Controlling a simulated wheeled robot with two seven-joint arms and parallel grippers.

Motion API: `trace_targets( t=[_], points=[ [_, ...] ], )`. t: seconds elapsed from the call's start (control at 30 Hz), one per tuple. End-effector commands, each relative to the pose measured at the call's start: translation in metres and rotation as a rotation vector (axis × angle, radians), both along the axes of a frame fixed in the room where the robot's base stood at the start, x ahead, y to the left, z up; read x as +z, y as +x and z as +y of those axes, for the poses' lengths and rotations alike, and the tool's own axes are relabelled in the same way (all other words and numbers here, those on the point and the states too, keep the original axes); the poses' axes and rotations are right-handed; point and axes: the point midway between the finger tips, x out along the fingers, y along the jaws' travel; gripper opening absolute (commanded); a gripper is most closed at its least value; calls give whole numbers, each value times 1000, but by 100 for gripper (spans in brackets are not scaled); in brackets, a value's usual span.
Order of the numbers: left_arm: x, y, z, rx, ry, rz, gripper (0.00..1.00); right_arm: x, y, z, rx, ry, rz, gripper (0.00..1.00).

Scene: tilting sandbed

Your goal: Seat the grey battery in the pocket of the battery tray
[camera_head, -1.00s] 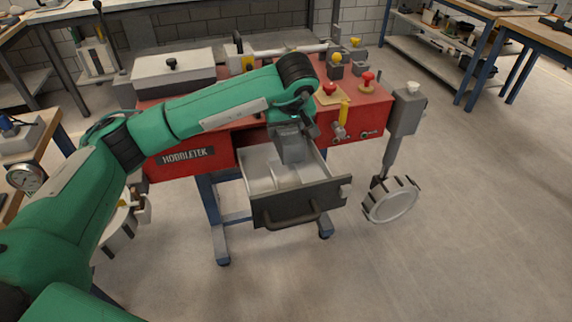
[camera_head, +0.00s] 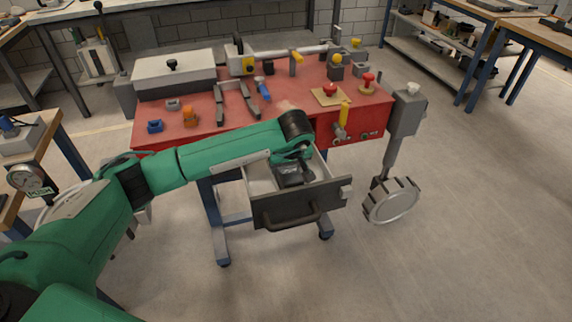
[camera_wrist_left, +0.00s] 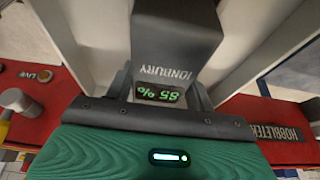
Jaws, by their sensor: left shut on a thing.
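The grey battery (camera_wrist_left: 175,35) fills the top middle of the left wrist view, with the name IONBURY and a green 85% readout. My left gripper (camera_wrist_left: 158,90) is shut on it, one finger at each side. In the head view my left gripper (camera_head: 289,173) points down into the open drawer-like battery tray (camera_head: 300,205), which has a dark front and pale inside walls. The arm and hand hide much of the tray's inside. The pocket and the battery's lower end are hidden, so I cannot tell whether it is seated. My right gripper is not in view.
The tray sticks out of a red workbench (camera_head: 205,132) holding a grey lidded box (camera_head: 173,75), small tools and red knobs. A grey post with a toothed wheel (camera_head: 391,200) stands at right. The floor in front is clear.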

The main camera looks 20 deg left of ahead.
Motion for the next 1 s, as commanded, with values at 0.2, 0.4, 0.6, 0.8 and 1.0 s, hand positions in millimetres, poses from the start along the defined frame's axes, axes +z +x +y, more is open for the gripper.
trace_targets(
  t=[0.2,0.4,0.6,0.8,1.0],
  points=[
    [3,1,0,0,-1,-3,0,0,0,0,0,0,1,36],
    [-1,0,0,0,0,0,74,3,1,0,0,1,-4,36],
    [0,0,0,0,0,0,76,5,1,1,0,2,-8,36],
    [5,-1,-1,-1,0,-1,76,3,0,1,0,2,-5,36],
    [39,-11,-9,-4,-1,-5,76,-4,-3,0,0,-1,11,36]
  ],
)
